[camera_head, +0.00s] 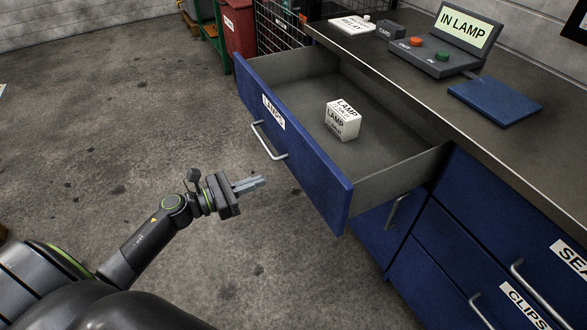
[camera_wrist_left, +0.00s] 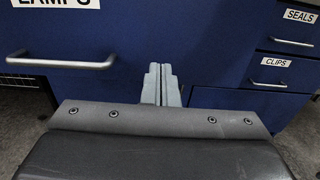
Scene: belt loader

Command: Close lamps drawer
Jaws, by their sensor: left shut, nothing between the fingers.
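The lamps drawer (camera_head: 300,149) is blue and pulled well out of the bench, with a "LAMPS" label and a silver bar handle (camera_head: 267,143) on its front. A white box marked "LAMP" (camera_head: 343,120) stands inside it. My left gripper (camera_head: 258,182) is shut and empty, in front of the drawer face and apart from it in the head view. In the left wrist view its fingers (camera_wrist_left: 160,84) point at the blue drawer front (camera_wrist_left: 150,25), right of the handle (camera_wrist_left: 62,62). My right gripper is out of view.
Closed drawers marked "SEALS" and "CLIPS" (camera_head: 523,306) are at right. Floor (camera_head: 120,130) left of the drawer is clear.

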